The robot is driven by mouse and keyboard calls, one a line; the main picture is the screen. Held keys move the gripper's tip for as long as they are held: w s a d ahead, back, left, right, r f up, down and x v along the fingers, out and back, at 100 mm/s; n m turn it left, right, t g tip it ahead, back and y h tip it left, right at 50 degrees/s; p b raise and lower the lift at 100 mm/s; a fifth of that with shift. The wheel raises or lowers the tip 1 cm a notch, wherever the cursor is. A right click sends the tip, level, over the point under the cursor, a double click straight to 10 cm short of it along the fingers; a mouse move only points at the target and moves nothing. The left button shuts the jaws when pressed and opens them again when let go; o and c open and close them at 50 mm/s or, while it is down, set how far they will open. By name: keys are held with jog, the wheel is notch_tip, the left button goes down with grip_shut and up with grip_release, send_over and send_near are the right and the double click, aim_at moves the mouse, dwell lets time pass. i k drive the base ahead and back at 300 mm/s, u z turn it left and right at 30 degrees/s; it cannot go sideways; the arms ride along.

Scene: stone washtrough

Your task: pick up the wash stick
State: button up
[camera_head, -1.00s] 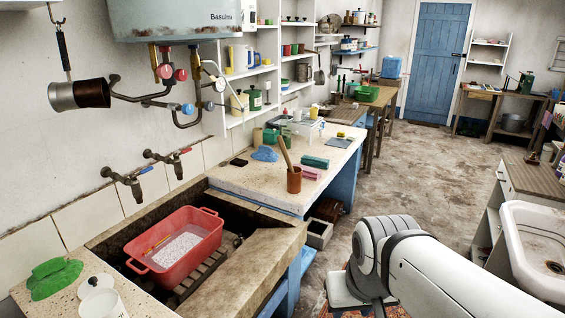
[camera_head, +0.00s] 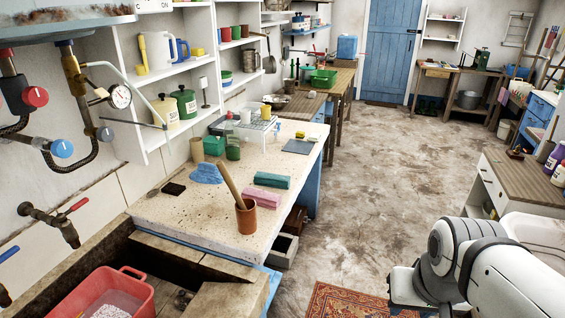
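A wooden stick (camera_head: 229,184), which looks like the wash stick, stands tilted in a terracotta-coloured pot (camera_head: 246,217). The pot is near the front right edge of the speckled counter (camera_head: 190,222). The stick leans up and to the left, and its lower end is hidden inside the pot. Part of my white arm shows at the lower right, well apart from the pot. My gripper is not in view.
A teal block (camera_head: 273,180), a pink block (camera_head: 262,196) and a blue cloth (camera_head: 207,173) lie near the pot. A red tub (camera_head: 138,284) sits in the stone trough (camera_head: 232,297) at lower left. The floor (camera_head: 370,180) right of the counter is largely open.

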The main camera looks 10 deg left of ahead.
aim_at(221, 166)
jog(key=i, duration=0.95)
jog(key=u, duration=0.45)
